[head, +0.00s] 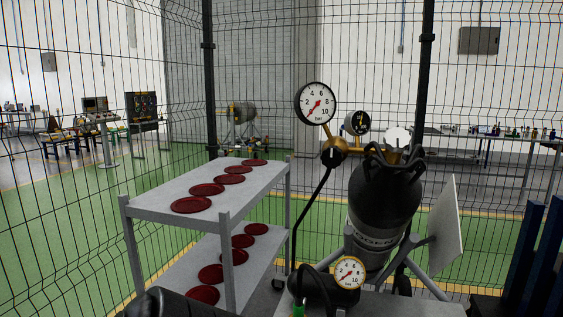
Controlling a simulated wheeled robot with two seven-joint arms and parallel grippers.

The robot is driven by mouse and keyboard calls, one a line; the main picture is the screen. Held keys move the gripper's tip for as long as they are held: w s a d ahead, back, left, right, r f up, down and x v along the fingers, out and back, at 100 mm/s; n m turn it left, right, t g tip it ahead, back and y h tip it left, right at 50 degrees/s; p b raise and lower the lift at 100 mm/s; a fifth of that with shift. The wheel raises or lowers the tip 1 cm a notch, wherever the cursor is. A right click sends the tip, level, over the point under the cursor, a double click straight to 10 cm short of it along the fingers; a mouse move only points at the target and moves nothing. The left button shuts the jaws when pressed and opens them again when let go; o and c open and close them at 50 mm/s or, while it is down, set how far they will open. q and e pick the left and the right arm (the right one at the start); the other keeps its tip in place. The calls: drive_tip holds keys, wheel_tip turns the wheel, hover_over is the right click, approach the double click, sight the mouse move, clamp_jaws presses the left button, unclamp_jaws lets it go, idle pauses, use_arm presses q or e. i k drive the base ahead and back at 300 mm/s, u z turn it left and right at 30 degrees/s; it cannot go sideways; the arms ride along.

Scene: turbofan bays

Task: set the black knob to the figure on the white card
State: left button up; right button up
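A black knob (332,157) sits on the front of a brass regulator (352,150), below a large white bar gauge (316,103) with a red needle. A small dark gauge (357,122) stands beside it. The regulator is at the top of a dark gas cylinder (383,205). A tilted white panel (447,235) right of the cylinder may be the white card; no figure is readable on it. The knob's setting is too small to read. Neither gripper is identifiable in the head view.
A grey two-shelf cart (213,190) with several dark red discs stands left of the cylinder. A yellow-rimmed gauge (349,272) sits low in front. A black hose hangs from the regulator. Wire mesh fencing surrounds the bay. Blue uprights (528,255) stand at the right edge.

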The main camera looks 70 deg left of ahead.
sight(332, 157)
drive_tip(key=k, duration=0.3)
drive_tip(key=u, duration=1.4)
